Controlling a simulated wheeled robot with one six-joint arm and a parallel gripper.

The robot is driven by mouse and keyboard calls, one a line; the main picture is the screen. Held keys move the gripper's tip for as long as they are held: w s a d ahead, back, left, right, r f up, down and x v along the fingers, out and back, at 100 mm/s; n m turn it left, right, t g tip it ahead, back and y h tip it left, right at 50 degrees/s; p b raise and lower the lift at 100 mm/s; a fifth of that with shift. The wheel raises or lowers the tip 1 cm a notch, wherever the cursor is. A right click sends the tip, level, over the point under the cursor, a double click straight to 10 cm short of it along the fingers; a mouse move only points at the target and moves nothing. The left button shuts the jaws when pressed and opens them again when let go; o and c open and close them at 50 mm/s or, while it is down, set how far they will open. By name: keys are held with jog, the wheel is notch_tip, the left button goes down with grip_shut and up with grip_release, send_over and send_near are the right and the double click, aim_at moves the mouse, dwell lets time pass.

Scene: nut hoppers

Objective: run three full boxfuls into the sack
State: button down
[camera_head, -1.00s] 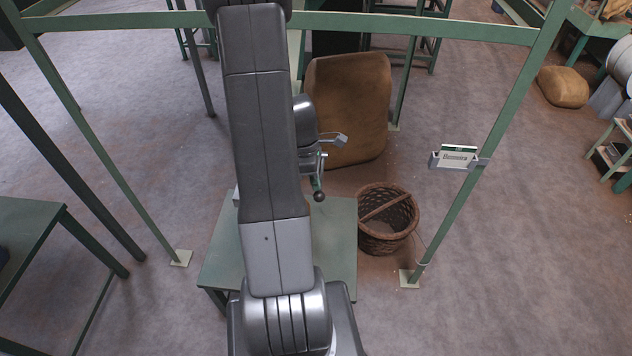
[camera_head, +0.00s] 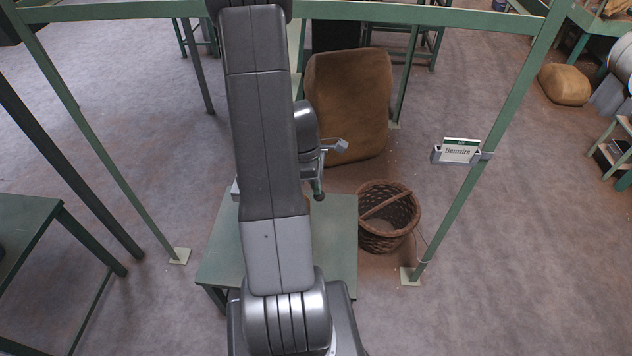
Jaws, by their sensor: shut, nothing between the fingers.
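A large brown sack (camera_head: 352,95) stands behind the green table, and its left edge is hidden by my arm. My gripper (camera_head: 340,146) shows to the right of my arm, in front of the sack's lower part in the picture. Its fingers are shut and empty. Just below it a short lever end with a dark knob (camera_head: 318,196) shows; I cannot tell whether the fingers touch it. The box and most of the hopper's fittings are hidden behind my arm.
A green table (camera_head: 337,235) stands below my arm. A wicker basket (camera_head: 388,217) sits on the floor at its right. Green frame posts (camera_head: 498,135) rise on both sides, one bearing a label holder (camera_head: 459,153). Another sack (camera_head: 564,84) lies at the far right.

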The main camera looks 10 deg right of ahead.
jog(key=shift+s+f, duration=0.2)
jog(key=shift+f, duration=0.05)
jog(key=shift+a+r, duration=0.1)
jog(key=s+p+v, duration=0.2)
jog(key=v, duration=1.2)
jog(key=shift+w+a+r, duration=0.15)
jog(key=shift+w, duration=0.25)
jog(key=x, duration=0.4)
jog(key=w+x, duration=0.1)
jog(key=x, duration=0.7)
jog(key=shift+w+d+f, duration=0.15)
jog(key=shift+d+f, duration=0.05)
jog(key=shift+f, duration=0.05)
jog(key=shift+d+f+b, duration=0.15)
jog(key=shift+f+b, duration=0.55)
jog(key=shift+b, duration=0.05)
